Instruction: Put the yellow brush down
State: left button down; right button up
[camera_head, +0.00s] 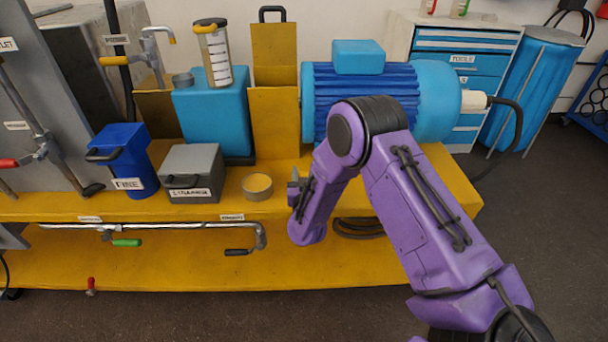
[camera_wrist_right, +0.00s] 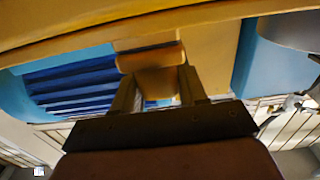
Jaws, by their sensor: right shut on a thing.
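My right gripper (camera_head: 294,186) is at the front of the yellow bench (camera_head: 400,200), left of the purple arm's bend. In the head view it is small and dark, and its fingertips are mostly hidden. In the right wrist view the gripper (camera_wrist_right: 158,88) is shut on a yellow block-like piece, the yellow brush (camera_wrist_right: 155,80), with a tan bar across its far end. Bristles cannot be made out, and I cannot tell whether the brush touches the bench. My left gripper is not in view.
A round tin (camera_head: 257,188) with a yellow top stands just left of the right gripper. A grey box (camera_head: 192,172) and a blue bin (camera_head: 122,160) stand further left. A blue motor (camera_head: 360,95) stands behind my arm. Bare bench shows left of the tin's front.

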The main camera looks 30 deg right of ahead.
jog(key=o, duration=1.1)
jog(key=shift+f, duration=0.2)
jog(key=shift+o, duration=0.2)
jog(key=shift+r, duration=0.35)
jog(key=v, duration=1.2)
jog(key=s+f+g+y, duration=0.4)
jog(key=s+f+g, duration=0.3)
jog(key=s+f, duration=0.85)
jog(key=s+f+g+y, duration=0.2)
jog(key=s+f+g, duration=0.3)
jog(key=s, duration=0.7)
notch_tip(320, 180, down, 2)
jog(key=shift+s+a+f+m, duration=0.25)
jog(key=shift+s+a+m, duration=0.05)
jog(key=shift+s+a, duration=0.1)
